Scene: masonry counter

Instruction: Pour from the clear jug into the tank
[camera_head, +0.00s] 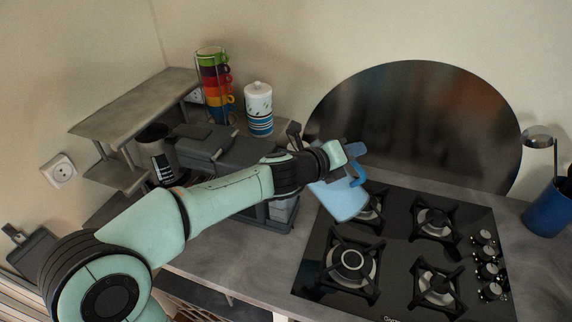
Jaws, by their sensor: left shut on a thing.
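My left gripper (343,153) is shut on a light-blue, see-through jug (342,199) with a darker blue handle, near its top. The jug is tilted and hangs at the back left of the hob. A dark grey machine (205,146) stands on the counter to the left, partly hidden behind my left arm. I cannot clearly make out a tank; it may be part of that machine. The jug's contents cannot be told. My right gripper is not in view.
The black gas hob (398,244) has several burners and knobs at its right. A dark round panel (425,120) leans on the wall. A cup rack (214,84), a striped canister (259,108) and a grey shelf (134,104) stand at left. A blue pot (546,212) is at right.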

